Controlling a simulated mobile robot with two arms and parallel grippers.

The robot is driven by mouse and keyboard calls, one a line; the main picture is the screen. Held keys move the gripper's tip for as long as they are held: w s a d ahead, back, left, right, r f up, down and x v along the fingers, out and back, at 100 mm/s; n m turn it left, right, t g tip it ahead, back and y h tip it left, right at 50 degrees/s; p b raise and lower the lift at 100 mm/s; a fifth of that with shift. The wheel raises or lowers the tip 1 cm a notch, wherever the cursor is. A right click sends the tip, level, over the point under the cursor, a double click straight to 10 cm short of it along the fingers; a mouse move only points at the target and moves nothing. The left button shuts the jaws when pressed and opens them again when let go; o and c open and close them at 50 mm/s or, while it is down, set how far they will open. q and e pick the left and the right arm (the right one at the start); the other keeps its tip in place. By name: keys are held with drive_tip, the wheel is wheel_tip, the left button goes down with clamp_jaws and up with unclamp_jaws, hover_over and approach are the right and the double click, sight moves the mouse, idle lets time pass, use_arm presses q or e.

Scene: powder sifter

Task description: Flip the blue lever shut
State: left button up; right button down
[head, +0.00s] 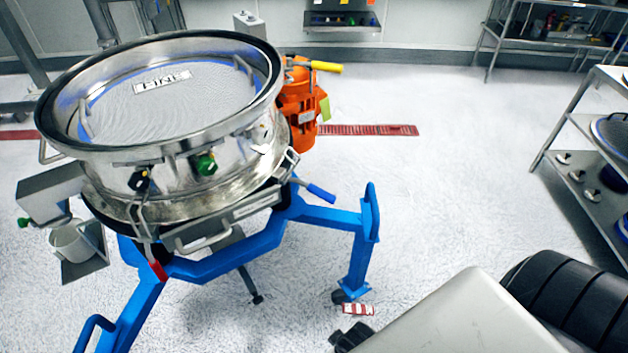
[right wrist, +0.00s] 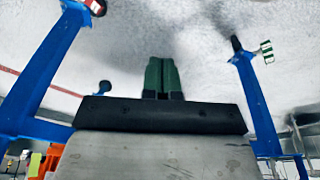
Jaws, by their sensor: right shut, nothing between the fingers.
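The blue lever (head: 320,192) is on the right front side of the round steel sifter (head: 230,165). It sticks outward to the right and slightly down from its metal clamp, away from the drum wall. My right gripper (right wrist: 162,76) shows in the right wrist view with its two green fingers together and nothing between them. It is over the floor, apart from the blue frame legs. In the head view my right arm comes in at the lower right, apart from the lever. I cannot make out the lever in the right wrist view. My left gripper is not in view.
A blue frame (head: 230,258) with legs carries the sifter; one post (head: 362,240) stands right of the lever. A red lever (head: 158,271) and a yellow lever (head: 326,67) are on other sides, the yellow beside an orange motor (head: 300,105). Shelves stand far right.

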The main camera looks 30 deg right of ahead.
drive_tip(key=w+a+r+n+y, duration=0.1)
drive_tip(key=w+r+n, duration=0.35)
drive_tip(key=r, duration=0.55)
drive_tip(key=w+a+r+n+y, duration=0.1)
drive_tip(key=w+r+n, duration=0.35)
drive_tip(key=r, duration=0.65)
drive_tip(key=w+d+r+n+g, duration=0.1)
drive_tip(key=w+d+r+n, duration=0.3)
drive_tip(key=w, duration=0.2)
drive_tip(key=w+d+r+n+g, duration=0.2)
drive_tip(key=w+d+r+n, duration=0.25)
drive_tip(key=w, duration=0.25)
drive_tip(key=w+d+r+n+y, duration=0.1)
drive_tip(key=w+d+r+n, duration=0.3)
drive_tip(key=d+r, duration=0.5)
wheel_tip(320, 180, up, 3)
drive_tip(key=shift+w+d+f+p, duration=0.15)
drive_tip(key=shift+w+p, duration=0.15)
drive_tip(key=shift+w, duration=0.35)
drive_tip(key=shift+n, duration=0.25)
